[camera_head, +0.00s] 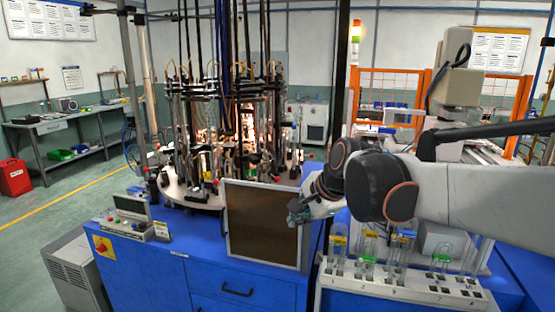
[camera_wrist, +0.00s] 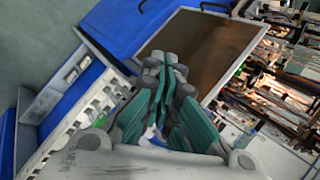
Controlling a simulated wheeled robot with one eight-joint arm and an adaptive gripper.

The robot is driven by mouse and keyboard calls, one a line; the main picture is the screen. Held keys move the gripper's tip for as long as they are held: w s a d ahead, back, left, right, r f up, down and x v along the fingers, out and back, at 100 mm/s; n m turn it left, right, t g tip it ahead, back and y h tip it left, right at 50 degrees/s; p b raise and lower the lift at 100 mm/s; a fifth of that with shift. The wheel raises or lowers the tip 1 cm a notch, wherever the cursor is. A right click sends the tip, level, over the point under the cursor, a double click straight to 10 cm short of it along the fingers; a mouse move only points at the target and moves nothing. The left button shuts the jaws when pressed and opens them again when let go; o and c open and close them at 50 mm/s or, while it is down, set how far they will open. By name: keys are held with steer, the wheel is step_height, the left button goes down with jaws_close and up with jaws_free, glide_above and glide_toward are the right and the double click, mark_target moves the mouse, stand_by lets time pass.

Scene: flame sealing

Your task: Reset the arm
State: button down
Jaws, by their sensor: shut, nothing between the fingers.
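My arm reaches in from the right edge of the head view. My gripper (camera_head: 297,213) is at its left end, above the blue workbench, near the right edge of the dark brown panel (camera_head: 262,228). In the wrist view my gripper (camera_wrist: 165,75) shows its green-grey fingers closed together with nothing between them. The brown panel (camera_wrist: 205,45) lies beyond the fingertips there. The white rack (camera_head: 400,287) with clear tubes stands below and to the right of my gripper in the head view.
The round sealing machine (camera_head: 190,195) with flames and several upright rods stands behind the panel. A small control box (camera_head: 132,217) sits on the blue bench (camera_head: 180,262) at left. An orange fence (camera_head: 395,82) is behind my arm. Open floor (camera_head: 75,200) lies at left.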

steer(key=s+d+f+n+h, duration=0.1)
steer(key=s+d+n, duration=0.3)
steer(key=s, duration=0.4)
steer(key=s+d+f+n+h, duration=0.1)
steer(key=s+d+f+n, duration=0.3)
steer(key=s, duration=0.4)
steer(key=s+d+f+n+t+h, duration=0.1)
steer(key=s+d+f+n+h, duration=0.1)
steer(key=s+d+n, duration=0.3)
steer(key=s+d+f, duration=0.1)
steer(key=s, duration=0.2)
steer(key=shift+s+d, duration=0.3)
steer(key=shift+s, duration=0.1)
